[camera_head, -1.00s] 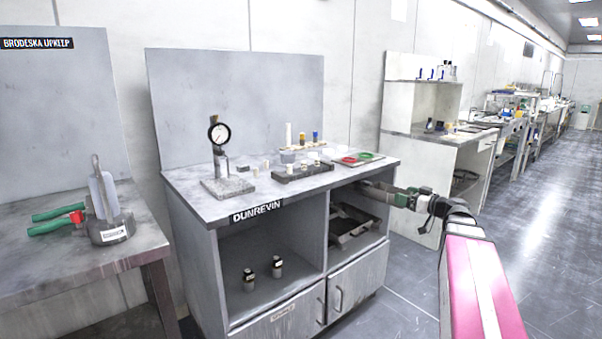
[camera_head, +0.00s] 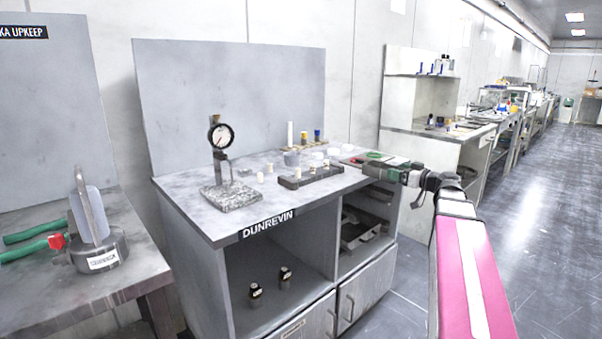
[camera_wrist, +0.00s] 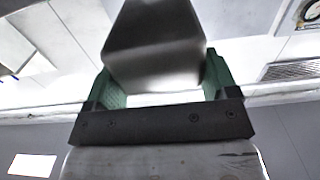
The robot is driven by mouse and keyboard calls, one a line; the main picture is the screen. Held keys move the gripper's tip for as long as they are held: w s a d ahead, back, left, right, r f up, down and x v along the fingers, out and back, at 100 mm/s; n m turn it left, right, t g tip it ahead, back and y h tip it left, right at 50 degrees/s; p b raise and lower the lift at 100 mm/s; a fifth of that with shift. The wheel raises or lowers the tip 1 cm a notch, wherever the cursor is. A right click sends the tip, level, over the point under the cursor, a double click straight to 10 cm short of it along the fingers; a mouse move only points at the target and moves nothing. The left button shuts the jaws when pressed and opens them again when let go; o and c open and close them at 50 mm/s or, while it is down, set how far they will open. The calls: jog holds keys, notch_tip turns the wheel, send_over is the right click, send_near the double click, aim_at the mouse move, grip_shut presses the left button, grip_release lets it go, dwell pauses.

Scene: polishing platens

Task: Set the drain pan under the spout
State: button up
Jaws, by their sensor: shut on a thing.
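My gripper (camera_wrist: 162,88) shows green fingers in the wrist view, closed on a smooth grey metal object (camera_wrist: 155,45) with rounded corners. Only part of this object shows, so I cannot tell whether it is the drain pan. In the head view my gripper (camera_head: 372,168) is at the right end of the DUNREVIN bench, near the bench top's edge, and its fingertips are too small to make out. A dark tray (camera_head: 350,243) sits in the right shelf compartment below. I cannot make out a spout.
Two small weights (camera_head: 256,291) stand in the left compartment. Floor is clear at right.

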aim_at(357, 162)
jog(key=x, duration=1.5)
jog(key=shift+w+a, duration=0.15)
jog(key=shift+w, duration=0.05)
jog(key=x, duration=0.3)
jog(key=shift+w+a+f, duration=0.1)
jog(key=shift+w+a, duration=0.2)
jog(key=shift+s+d+f, duration=0.15)
jog(key=shift+s+f, duration=0.05)
jog(key=shift+f, duration=0.5)
jog(key=shift+f, duration=0.2)
jog(key=o, duration=0.9)
jog(key=shift+r, duration=0.1)
